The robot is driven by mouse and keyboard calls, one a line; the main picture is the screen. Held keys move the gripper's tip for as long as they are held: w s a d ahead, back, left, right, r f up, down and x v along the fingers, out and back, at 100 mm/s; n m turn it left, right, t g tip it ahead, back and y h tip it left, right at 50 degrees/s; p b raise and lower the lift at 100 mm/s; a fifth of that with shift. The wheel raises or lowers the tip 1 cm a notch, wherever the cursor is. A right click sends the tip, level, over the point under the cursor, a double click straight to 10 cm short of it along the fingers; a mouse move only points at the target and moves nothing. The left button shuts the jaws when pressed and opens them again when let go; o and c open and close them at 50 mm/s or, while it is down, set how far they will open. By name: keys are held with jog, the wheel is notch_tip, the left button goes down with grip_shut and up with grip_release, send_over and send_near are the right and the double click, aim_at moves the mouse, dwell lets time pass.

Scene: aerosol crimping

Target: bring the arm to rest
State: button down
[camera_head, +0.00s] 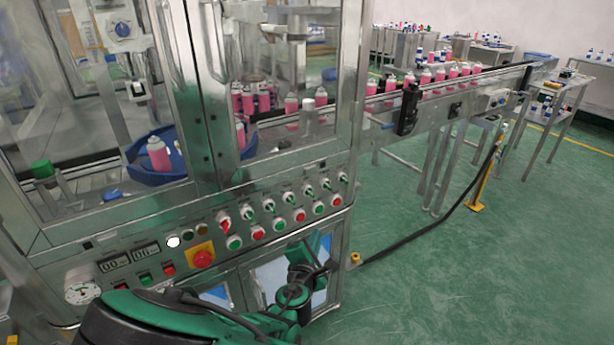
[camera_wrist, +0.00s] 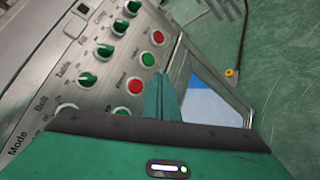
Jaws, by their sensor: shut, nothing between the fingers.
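My gripper (camera_wrist: 161,82) shows in the wrist view as green fingers pressed together, with nothing between them. It points at the lower edge of the machine's control panel (camera_wrist: 60,95), close to a green button (camera_wrist: 148,59) and a red button (camera_wrist: 135,86). Whether the tips touch the panel I cannot tell. In the head view my green and black arm (camera_head: 170,312) reaches from the bottom left to the right. Its dark, folded wrist part (camera_head: 300,272) is in front of the cabinet doors below the panel. The fingertips are hard to make out there.
The control panel (camera_head: 120,240) carries several knobs and buttons and a red emergency stop (camera_head: 203,259). Behind glass are pink cans (camera_head: 158,153) and a blue round tray (camera_head: 140,175). A conveyor (camera_head: 460,88) with cans runs to the back right. Green floor (camera_head: 450,270) is open on the right.

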jog(key=s+d+r+m+g+h, duration=0.15)
jog(key=d+m+g, duration=0.35)
jog(key=d, duration=0.6)
jog(key=s+d+r+m+g+h, duration=0.1)
jog(key=s+d+m+g+h, duration=0.15)
jog(key=d+m, duration=0.55)
jog(key=s+d+r+m+g+h, duration=0.1)
jog(key=s+d+r+m+g, duration=0.25)
jog(key=d, duration=0.95)
jog(key=s+d+r+m+g+y, duration=0.1)
jog(key=s+r+m, duration=0.3)
jog(key=s, duration=0.4)
jog(key=s+d+r+m+g+y, duration=0.1)
jog(key=s+d+r+m+y, duration=0.3)
jog(key=s, duration=0.5)
jog(key=s+d+r+m+g+y, duration=0.2)
jog(key=s+d+r+m, duration=0.1)
jog(key=s, duration=0.6)
jog(key=shift+r+m+y, duration=0.4)
jog(key=shift+r+m, duration=0.25)
jog(key=shift+r, duration=0.1)
jog(key=shift+w+f, duration=0.25)
jog(key=shift+w, duration=0.3)
